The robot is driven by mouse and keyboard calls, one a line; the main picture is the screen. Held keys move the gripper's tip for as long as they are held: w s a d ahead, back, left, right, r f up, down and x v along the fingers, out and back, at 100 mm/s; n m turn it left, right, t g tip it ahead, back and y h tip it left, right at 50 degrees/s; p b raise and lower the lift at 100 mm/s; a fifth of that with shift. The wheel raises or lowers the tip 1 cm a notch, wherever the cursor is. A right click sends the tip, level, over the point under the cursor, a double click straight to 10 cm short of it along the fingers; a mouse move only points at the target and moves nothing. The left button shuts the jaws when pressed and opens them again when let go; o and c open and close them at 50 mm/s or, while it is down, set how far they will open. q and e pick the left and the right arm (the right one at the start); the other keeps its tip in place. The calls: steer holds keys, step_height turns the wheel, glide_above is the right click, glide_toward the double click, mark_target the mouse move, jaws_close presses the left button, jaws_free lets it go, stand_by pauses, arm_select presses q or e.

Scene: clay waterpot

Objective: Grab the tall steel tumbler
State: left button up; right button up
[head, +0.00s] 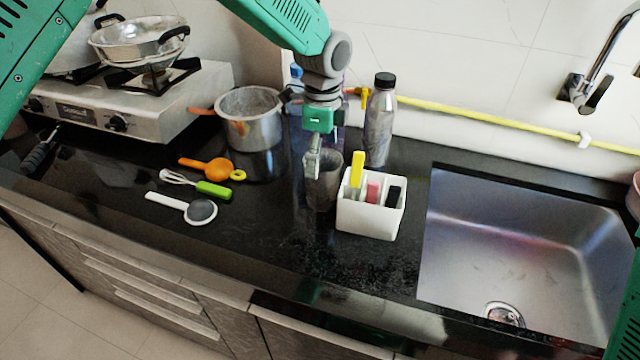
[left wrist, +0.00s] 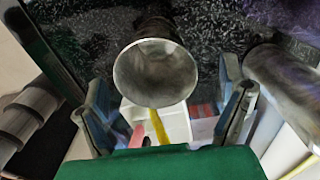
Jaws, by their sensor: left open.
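The tall steel tumbler (head: 323,190) stands upright on the black counter, just left of the white caddy. My left gripper (head: 313,160) comes down from above and covers part of the tumbler's rim and upper left side. In the left wrist view, the tumbler's round open mouth (left wrist: 155,72) faces the camera. It shows between and beyond the two spread fingers of the left gripper (left wrist: 168,108). The gripper is open with nothing held; I cannot tell whether a finger touches the tumbler. My right gripper is out of view.
The white caddy (head: 370,219) and a black-capped bottle (head: 380,125) stand close on the right. A pot (head: 250,120), orange tool (head: 205,167), whisk (head: 205,187) and strainer (head: 200,211) lie left. The sink (head: 520,250) is right. The front counter is clear.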

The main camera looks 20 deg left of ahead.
mark_target(326, 174)
arm_select(q)
steer(key=shift+d+f, duration=0.35)
steer(key=shift+f, duration=0.2)
steer(key=f, duration=0.3)
steer(key=shift+s+d+f, duration=0.2)
steer(key=shift+s, duration=0.2)
steer(key=shift+a+f, duration=0.1)
steer(key=shift+f, duration=0.2)
steer(key=shift+w+a, duration=0.1)
steer(key=shift+a, duration=0.4)
steer(key=c, duration=1.1)
steer(key=shift+d, duration=0.1)
steer(key=shift+c, duration=0.5)
